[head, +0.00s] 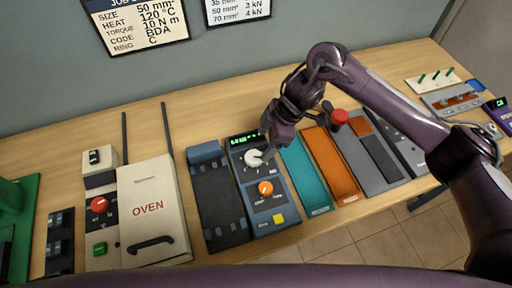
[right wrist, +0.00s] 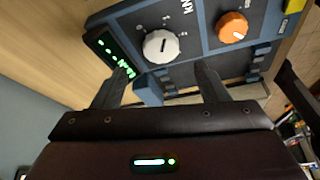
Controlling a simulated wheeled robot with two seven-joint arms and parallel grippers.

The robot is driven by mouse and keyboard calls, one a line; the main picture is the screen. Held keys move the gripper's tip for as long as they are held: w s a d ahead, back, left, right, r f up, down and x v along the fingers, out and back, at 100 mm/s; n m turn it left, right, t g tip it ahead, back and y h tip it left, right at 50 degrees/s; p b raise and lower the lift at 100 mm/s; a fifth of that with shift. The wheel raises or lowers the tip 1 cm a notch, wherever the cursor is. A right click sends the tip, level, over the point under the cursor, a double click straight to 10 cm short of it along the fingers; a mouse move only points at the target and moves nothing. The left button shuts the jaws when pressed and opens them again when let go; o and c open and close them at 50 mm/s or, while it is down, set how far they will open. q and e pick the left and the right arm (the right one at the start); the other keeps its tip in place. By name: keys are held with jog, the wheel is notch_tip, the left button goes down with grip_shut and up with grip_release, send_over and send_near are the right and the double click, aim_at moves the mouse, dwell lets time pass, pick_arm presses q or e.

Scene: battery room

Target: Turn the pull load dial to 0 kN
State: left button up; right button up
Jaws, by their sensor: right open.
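The pull load dial is a white round knob (head: 254,158) on a dark blue-grey control unit (head: 262,218), with marks around it. It also shows in the right wrist view (right wrist: 161,46), where "kN" is printed beside it. A green lit display (head: 244,140) sits above the dial. My right gripper (head: 267,150) is just beside the dial in the head view. In the right wrist view its two fingers (right wrist: 161,78) are apart, pointing toward the panel with the dial beyond the tips. Nothing is between the fingers. My left gripper is not in view.
An orange knob (head: 265,188) and yellow button (head: 279,219) sit below the dial. A dark rail unit (head: 218,205) is to the left, a teal tray (head: 304,178) to the right.

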aim_at(254, 156)
jog(key=p+x, duration=0.1)
jog(key=x, duration=0.5)
jog(key=shift+s+a, duration=0.1)
jog(key=shift+a, duration=0.1)
jog(key=shift+a+f, duration=0.1)
jog(key=shift+f, duration=0.3)
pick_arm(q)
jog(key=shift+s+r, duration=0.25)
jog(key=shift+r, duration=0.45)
